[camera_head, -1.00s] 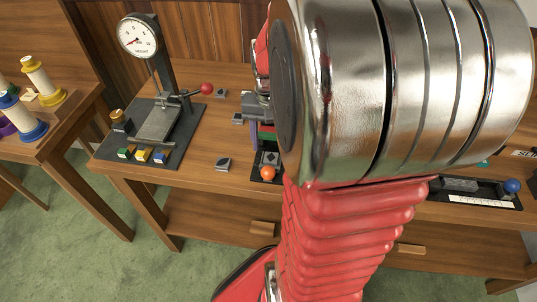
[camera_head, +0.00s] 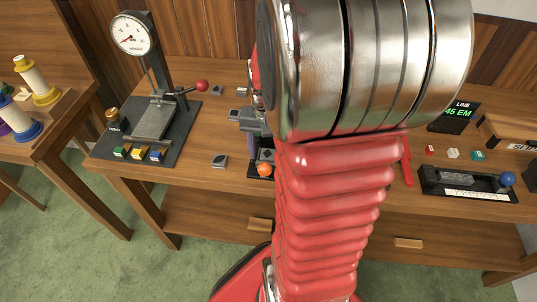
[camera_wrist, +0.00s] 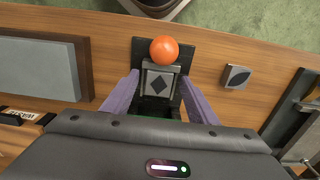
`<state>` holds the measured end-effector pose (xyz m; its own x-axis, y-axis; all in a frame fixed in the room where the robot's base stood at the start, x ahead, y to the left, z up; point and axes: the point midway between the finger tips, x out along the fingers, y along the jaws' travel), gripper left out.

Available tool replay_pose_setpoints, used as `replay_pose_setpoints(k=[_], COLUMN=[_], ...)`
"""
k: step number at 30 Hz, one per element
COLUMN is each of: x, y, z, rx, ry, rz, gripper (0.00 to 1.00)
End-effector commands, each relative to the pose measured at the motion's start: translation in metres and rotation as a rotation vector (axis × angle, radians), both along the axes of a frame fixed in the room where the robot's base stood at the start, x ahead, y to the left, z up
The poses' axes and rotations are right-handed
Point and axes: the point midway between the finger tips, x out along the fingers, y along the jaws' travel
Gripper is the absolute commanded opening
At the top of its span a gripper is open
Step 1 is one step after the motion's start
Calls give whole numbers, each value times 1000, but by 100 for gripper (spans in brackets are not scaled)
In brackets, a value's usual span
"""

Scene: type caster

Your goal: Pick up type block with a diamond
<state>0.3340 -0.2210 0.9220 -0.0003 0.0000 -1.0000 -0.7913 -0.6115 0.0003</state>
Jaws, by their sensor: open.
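The type block with a dark diamond (camera_wrist: 160,83) is grey and sits in a black holder (camera_wrist: 203,50) beside an orange ball (camera_wrist: 164,49). In the head view the block (camera_head: 266,155) shows partly, close to my arm, with the orange ball (camera_head: 264,169) in front of it. My gripper (camera_wrist: 158,88) is open. In the wrist view its two purple fingers stand on either side of the holder's middle, around the block's sides, with no clear contact. The gripper body hides the holder's other end.
Another grey block with a curved mark (camera_wrist: 236,76) lies on the wood, also seen in the head view (camera_head: 219,160). A press with a dial (camera_head: 134,33) and red-knobbed lever stands left. A black tray with a blue knob (camera_head: 507,178) is at right.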

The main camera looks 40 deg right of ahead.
Motion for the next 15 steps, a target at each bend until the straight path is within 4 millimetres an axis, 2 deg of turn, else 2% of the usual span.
replay_pose_setpoints(k=[6, 15], x=[0, 0], y=[0, 0], z=[0, 0], rx=[0, 0], ry=[0, 0], rz=[0, -1], gripper=[53, 32])
